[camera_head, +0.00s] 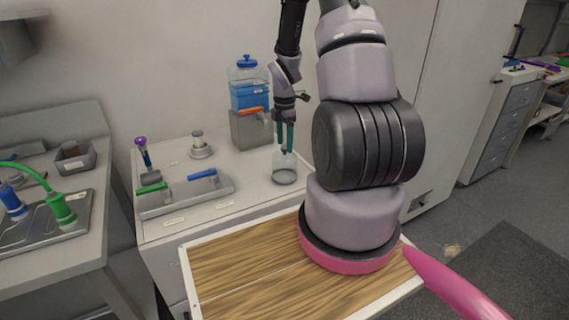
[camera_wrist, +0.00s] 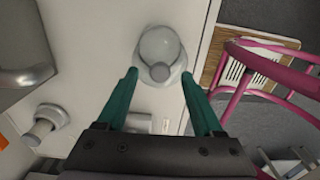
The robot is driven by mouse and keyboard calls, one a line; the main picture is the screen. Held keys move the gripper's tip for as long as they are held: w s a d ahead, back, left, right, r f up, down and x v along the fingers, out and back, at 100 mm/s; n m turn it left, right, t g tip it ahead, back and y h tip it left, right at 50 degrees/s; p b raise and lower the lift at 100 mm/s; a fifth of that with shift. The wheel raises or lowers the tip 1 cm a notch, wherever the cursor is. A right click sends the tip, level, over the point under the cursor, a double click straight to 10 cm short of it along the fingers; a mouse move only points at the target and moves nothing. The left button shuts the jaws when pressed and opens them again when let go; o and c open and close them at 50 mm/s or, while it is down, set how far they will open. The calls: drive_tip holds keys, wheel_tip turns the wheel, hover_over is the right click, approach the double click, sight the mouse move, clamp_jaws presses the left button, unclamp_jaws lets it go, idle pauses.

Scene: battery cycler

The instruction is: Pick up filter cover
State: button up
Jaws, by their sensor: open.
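The filter cover, as I take it, is a clear bell-shaped piece (camera_head: 285,170) standing upright on the white counter. In the wrist view the clear cover (camera_wrist: 160,45) shows from above with a round grey knob facing me. My gripper (camera_head: 286,150) is pointing down at the top of the cover. In the wrist view its two green fingers (camera_wrist: 160,74) are apart, one on each side of the knob. I cannot tell whether either finger touches it. Nothing is held.
A blue-lidded container (camera_head: 248,85) on a grey box stands behind the cover. A grey round stand (camera_head: 201,150) and a tray (camera_head: 160,207) with blue- and green-handled tools lie to the left. A wooden-topped surface (camera_head: 235,275) is in front. The counter right around the cover is clear.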

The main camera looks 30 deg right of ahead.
drive_tip(key=shift+f, duration=0.95)
drive_tip(key=shift+c, duration=0.3)
clamp_jaws()
idle(0.4)
